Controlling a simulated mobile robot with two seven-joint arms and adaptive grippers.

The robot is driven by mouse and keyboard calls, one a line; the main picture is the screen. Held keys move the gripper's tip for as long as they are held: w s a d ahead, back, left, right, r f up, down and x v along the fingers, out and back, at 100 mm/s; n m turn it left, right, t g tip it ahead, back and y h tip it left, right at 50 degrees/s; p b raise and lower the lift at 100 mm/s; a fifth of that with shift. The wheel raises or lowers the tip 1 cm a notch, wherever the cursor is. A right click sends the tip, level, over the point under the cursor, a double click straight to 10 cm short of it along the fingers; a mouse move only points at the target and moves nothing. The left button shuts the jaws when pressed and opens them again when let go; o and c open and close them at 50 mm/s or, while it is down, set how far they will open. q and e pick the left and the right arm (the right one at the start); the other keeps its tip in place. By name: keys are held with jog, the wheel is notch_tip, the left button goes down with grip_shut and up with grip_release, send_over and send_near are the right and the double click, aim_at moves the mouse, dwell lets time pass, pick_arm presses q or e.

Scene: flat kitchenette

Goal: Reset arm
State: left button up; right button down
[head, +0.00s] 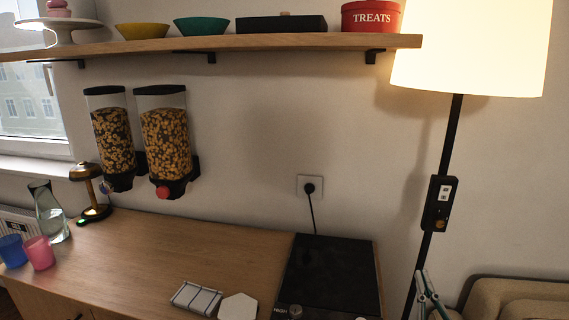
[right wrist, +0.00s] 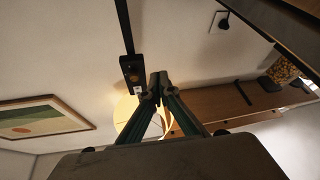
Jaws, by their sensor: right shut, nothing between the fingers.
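My right gripper (head: 424,285) shows at the bottom right of the head view, in front of the floor lamp's dark pole. It is shut and empty. In the right wrist view its two fingers (right wrist: 159,88) meet at the tips, with the lit lampshade (right wrist: 125,108) and the lamp's switch box (right wrist: 131,69) behind them. It is clear of the counter and appears to touch nothing. My left gripper is in neither view.
A shelf (head: 230,42) hangs above.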

jog(key=s+a+f+n+g, duration=0.1)
jog(key=s+f+n+g, duration=0.1)
jog(key=s+f+g, duration=0.4)
jog(key=s+a+f+n+g, duration=0.1)
jog(key=f+n+g, duration=0.15)
jog(key=f, duration=0.65)
jog(key=s+d+f+g+h, duration=0.2)
jog(key=s+d+g, duration=0.15)
jog(key=s, duration=0.45)
jog(key=s+d+f+g+h, duration=0.2)
jog(key=s+d+g, duration=0.15)
jog(key=s, duration=0.55)
jog(key=w+a+f+m+t+y, duration=0.2)
jog(key=a+f+y, duration=0.5)
jog(key=a+f, duration=0.7)
jog(key=shift+a+t, duration=0.65)
jog(key=shift+a, duration=0.85)
jog(key=shift+m, duration=0.25)
